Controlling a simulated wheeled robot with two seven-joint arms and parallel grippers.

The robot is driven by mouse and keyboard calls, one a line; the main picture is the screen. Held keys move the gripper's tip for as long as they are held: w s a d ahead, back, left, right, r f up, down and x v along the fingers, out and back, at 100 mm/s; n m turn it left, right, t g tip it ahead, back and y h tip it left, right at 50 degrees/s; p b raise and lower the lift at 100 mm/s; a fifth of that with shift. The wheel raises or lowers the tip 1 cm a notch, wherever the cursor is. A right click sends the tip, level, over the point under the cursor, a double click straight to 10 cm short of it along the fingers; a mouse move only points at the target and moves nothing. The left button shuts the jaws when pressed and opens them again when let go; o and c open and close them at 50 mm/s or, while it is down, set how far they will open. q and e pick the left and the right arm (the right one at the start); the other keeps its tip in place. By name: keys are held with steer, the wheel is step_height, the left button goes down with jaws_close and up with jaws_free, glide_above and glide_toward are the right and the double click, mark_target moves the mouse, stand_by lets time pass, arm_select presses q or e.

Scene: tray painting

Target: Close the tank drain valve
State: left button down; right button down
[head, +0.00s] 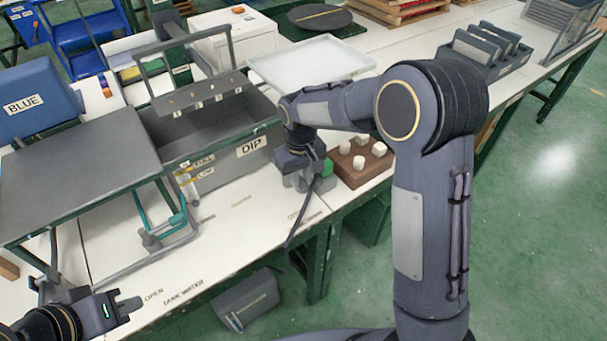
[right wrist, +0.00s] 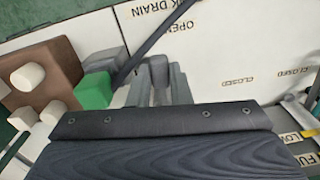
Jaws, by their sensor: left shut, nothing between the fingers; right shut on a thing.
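The grey dip tank (head: 218,140) stands at the centre left in the head view. The drain markings, TANK DRAIN partly cut off and OPEN (right wrist: 180,26), lie on the white bench in the right wrist view, with a CLOSED mark (right wrist: 236,81) to their right. My right gripper (head: 302,184) is low at the tank's right front corner, shut on a grey valve handle (right wrist: 158,72). A dark bar (right wrist: 155,45) runs past the fingers toward the OPEN mark. The valve body is mostly hidden by my gripper. My left gripper (head: 130,304) is shut and empty at the lower left.
A brown block with white pegs (head: 345,178) and a green block (right wrist: 95,91) sit close beside my right gripper. A grey valve with teal pipe (head: 150,238) is in front of the tank. A white tray (head: 310,60) lies behind. Bench front near TANK WATER is clear.

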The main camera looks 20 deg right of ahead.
steer(key=w+a+m+p, duration=0.4)
steer(key=a+m, duration=0.5)
steer(key=m, duration=0.7)
steer(key=shift+w+m+p, duration=0.3)
steer(key=shift+w+m, duration=0.1)
steer(key=shift+w, duration=0.15)
steer(key=shift+r, duration=0.1)
steer(key=c, duration=1.3)
jaws_free()
step_height(320, 180, up, 8)
steer(key=shift+f+b, duration=0.15)
steer(key=shift+b, duration=0.15)
